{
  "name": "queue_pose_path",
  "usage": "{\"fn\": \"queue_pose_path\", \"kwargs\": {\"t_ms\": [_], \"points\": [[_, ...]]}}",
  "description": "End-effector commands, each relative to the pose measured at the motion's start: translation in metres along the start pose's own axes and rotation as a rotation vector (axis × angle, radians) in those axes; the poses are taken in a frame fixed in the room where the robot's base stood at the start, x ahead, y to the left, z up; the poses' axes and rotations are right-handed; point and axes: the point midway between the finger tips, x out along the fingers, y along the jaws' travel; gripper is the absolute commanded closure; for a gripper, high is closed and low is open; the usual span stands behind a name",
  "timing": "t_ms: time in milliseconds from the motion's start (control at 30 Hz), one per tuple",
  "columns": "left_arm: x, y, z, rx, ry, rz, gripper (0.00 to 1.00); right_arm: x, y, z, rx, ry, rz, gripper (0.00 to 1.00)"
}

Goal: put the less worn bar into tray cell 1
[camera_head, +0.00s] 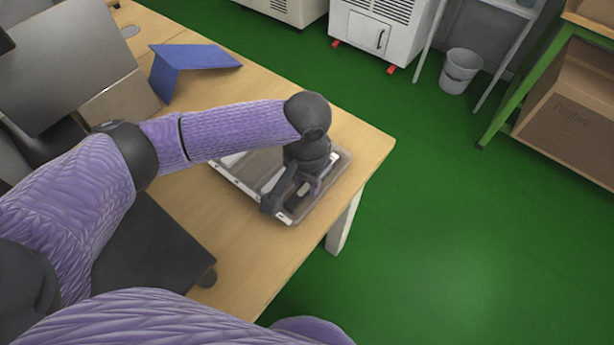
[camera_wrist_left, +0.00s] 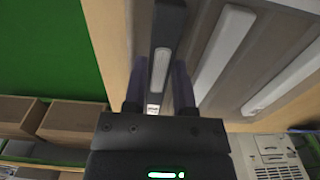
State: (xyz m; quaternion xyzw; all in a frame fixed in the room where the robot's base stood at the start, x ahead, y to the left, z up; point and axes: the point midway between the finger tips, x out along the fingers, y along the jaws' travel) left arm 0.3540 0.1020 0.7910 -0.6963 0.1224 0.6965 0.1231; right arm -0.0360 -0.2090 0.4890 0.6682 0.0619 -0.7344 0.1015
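My left gripper (camera_head: 298,192) points down over the labelled tray (camera_head: 333,185) near the right table edge. In the left wrist view, a dark bar (camera_wrist_left: 168,28) with a pale strip along it lies between the fingertips of my left gripper (camera_wrist_left: 160,92). The fingers are close on both sides of the bar. I cannot tell if they press on it. The tray's grey floor and white dividers (camera_wrist_left: 224,50) show beside the bar. A small white label (camera_wrist_left: 153,108) shows near the bar's end. The cell number is not readable. My right gripper is out of view.
A blue folded stand (camera_head: 195,57) is at the back of the wooden table (camera_head: 250,235). A monitor (camera_head: 62,62) is at the far left. Past the right table edge is open green floor (camera_head: 450,220), with a bin (camera_head: 460,72) and a cardboard box (camera_head: 570,112) beyond.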

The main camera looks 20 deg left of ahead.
Motion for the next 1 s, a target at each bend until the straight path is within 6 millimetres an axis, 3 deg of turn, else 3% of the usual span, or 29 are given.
{"fn": "queue_pose_path", "kwargs": {"t_ms": [33,133,433,467,600,800,1000], "points": [[0.0,0.0,0.0,0.0,0.0,0.0,0.54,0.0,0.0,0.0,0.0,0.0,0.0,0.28],[0.0,0.0,0.0,0.0,0.0,0.0,0.34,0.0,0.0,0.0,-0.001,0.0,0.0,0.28],[-0.006,0.0,-0.001,0.0,0.001,0.0,0.34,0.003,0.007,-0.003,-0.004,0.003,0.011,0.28],[-0.011,-0.001,-0.001,0.0,0.003,-0.001,0.34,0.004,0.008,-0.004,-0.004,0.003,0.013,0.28],[-0.061,0.0,-0.001,-0.001,0.006,-0.001,0.34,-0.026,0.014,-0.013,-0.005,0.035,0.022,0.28],[-0.114,0.0,-0.001,-0.001,0.005,0.0,0.34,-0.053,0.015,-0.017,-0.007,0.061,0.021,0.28],[-0.133,0.0,0.0,-0.001,0.0,0.002,0.34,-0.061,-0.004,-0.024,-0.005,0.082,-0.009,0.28]]}}
